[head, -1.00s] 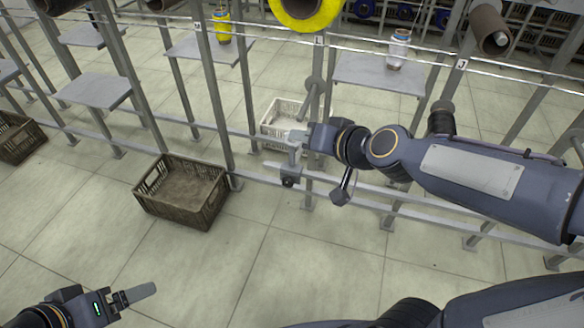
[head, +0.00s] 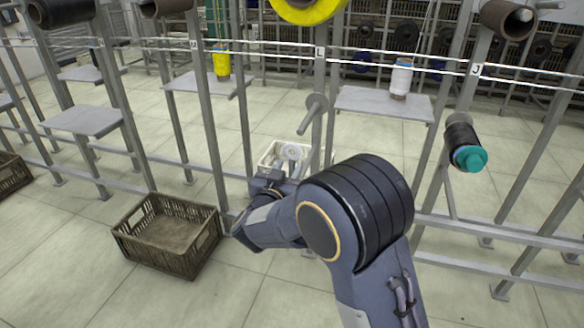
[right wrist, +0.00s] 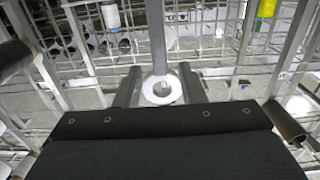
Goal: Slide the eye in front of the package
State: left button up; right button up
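A yellow package (head: 308,10) hangs at the top of the post marked L, cut off by the frame edge. A teal-ended package (head: 470,158) sits on a dark holder at the right. My right gripper (head: 285,165) reaches down by the white crate, its fingers mostly hidden behind my arm. In the right wrist view, its two fingers (right wrist: 162,80) stand apart with a white ring (right wrist: 162,90) showing between them. The ring also shows in the head view over the crate. I cannot tell whether the fingers touch it or whether it is the eye. My left gripper is out of view.
A white crate (head: 267,160) stands behind my right gripper, and a brown crate (head: 150,245) on the floor to the left. Posts, rails and grey shelves (head: 355,100) carry a white cone (head: 400,80) and a yellow cone (head: 221,62).

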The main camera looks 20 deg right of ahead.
aim_at(291, 163)
jog(key=shift+b+x, duration=0.4)
jog(key=shift+x, duration=1.55)
grip_shut()
